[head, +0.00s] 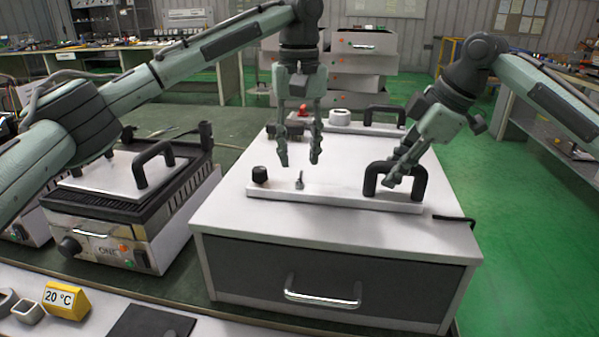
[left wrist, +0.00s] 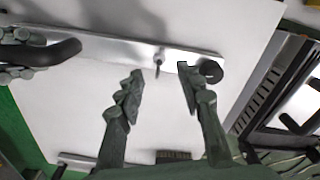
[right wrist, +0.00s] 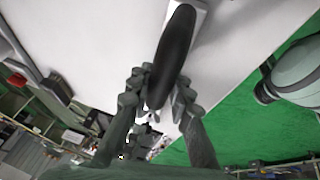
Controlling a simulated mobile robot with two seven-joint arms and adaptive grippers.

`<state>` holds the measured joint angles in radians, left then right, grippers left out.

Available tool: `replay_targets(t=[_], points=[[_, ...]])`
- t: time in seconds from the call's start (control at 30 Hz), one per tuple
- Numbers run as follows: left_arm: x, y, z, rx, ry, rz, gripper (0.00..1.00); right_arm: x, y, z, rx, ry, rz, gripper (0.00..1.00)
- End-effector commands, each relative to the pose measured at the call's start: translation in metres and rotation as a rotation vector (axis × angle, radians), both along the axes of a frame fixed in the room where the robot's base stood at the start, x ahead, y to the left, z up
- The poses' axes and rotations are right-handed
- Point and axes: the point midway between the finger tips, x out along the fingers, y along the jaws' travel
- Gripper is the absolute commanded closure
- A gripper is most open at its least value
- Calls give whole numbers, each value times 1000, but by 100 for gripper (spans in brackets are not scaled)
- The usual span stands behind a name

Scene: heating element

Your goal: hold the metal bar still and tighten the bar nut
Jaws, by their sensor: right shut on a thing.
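The metal bar (head: 335,197) lies flat on a white-topped cabinet, with a black knob (head: 260,174) at its left end and a black handle (head: 417,169) at its right. The small bar nut (head: 299,182) stands upright near the knob; it also shows in the left wrist view (left wrist: 158,62). My left gripper (head: 300,162) is open and empty, pointing down above the bar near the nut. My right gripper (head: 391,180) is shut on the black handle, which lies between its fingers in the right wrist view (right wrist: 174,60). How tight the nut is cannot be seen.
The cabinet (head: 335,278) has a drawer with a metal handle. A grill (head: 110,225) stands to the left. The cabinet top between is mostly clear.

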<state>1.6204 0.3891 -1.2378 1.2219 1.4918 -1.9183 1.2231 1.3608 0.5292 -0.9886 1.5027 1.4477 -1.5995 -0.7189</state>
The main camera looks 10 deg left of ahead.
Motion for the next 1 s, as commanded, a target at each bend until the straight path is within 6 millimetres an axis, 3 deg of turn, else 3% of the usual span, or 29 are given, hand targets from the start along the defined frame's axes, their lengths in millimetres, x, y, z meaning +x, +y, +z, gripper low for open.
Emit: replay_targets(t=[0.1, 0.3, 0.67, 0.97, 1.0], points=[[0, 1, -22, 1, 1, 0, 63, 0, 0, 1, 2, -2, 0, 100], [0, 0, -44, 0, 0, 1, 63, 0, 0, 1, 2, -2, 0, 100], [0, 0, -49, -2, -1, 0, 63, 0, 0, 1, 2, -2, 0, 100], [0, 0, -49, -1, 0, 0, 99, 0, 0, 1, 2, -2, 0, 100], [0, 0, -49, -1, 0, 0, 100, 0, 0, 1, 2, -2, 0, 100]])
